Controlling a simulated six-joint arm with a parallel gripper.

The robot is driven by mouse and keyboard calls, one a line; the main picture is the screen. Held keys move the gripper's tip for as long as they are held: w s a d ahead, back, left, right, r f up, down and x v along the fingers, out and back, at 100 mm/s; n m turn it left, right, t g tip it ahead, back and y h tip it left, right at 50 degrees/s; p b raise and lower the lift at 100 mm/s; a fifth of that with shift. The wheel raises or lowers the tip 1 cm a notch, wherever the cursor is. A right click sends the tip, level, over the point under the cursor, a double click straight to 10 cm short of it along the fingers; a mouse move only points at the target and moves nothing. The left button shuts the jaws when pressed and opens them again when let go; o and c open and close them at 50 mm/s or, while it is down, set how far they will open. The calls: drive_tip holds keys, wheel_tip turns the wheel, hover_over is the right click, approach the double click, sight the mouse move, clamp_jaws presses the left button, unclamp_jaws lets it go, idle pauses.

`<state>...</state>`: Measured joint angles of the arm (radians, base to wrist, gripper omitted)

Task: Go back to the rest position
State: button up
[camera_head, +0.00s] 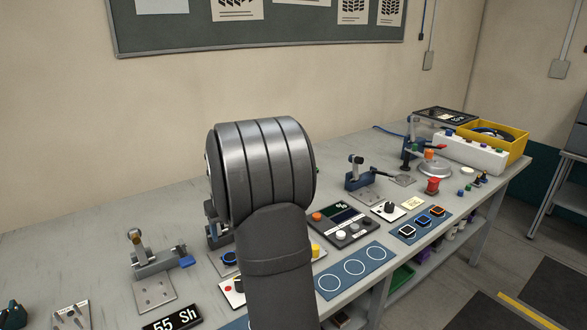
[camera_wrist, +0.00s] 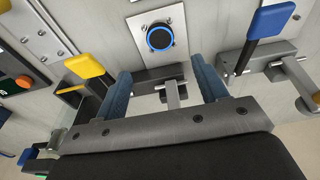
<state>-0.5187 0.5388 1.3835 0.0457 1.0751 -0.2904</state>
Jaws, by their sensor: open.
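My gripper (camera_wrist: 163,88) is open in the wrist view, with its two blue-padded fingers apart. A grey clamp bar with a small metal pin (camera_wrist: 173,92) shows between and beyond the fingers; I cannot tell whether they touch it. In the camera_head view my dark arm stands over the middle of the bench and mostly hides the gripper. A clamp with a blue handle (camera_wrist: 268,20) is at right in the wrist view, and a yellow handle (camera_wrist: 84,64) is at left.
A blue-ringed round part (camera_wrist: 160,37) sits on a light plate ahead of the fingers. On the bench (camera_head: 85,200) are a clamp (camera_head: 155,260) at left, another clamp (camera_head: 358,172) at right, a control panel (camera_head: 342,222) and a yellow bin (camera_head: 510,140). Space above the bench looks clear.

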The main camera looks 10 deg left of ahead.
drive_tip(key=f, duration=0.6)
drive_tip(key=w+a+f, duration=0.1)
drive_tip(key=f, duration=0.3)
drive_tip(key=shift+w+f, duration=0.1)
drive_tip(key=shift+r, duration=1.65)
